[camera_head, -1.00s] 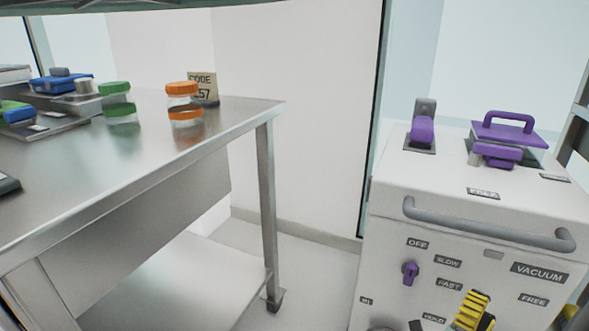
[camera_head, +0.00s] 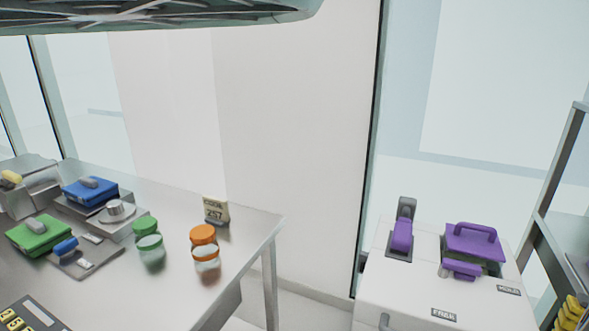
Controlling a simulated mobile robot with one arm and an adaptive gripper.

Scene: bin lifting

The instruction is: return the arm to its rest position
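My arm and gripper do not show in the head view, so their pose and the gripper's opening cannot be seen. The dark ribbed underside of a large grey thing (camera_head: 150,14) spans the top left of the picture; I cannot tell what it belongs to.
A steel table (camera_head: 130,290) at left bears a green-lidded jar (camera_head: 149,243), an orange-lidded jar (camera_head: 204,243), a code card (camera_head: 215,211), a blue box (camera_head: 90,191) and a green box (camera_head: 39,235). A white machine (camera_head: 400,290) with a purple-handled lid (camera_head: 473,241) stands right. Floor shows between.

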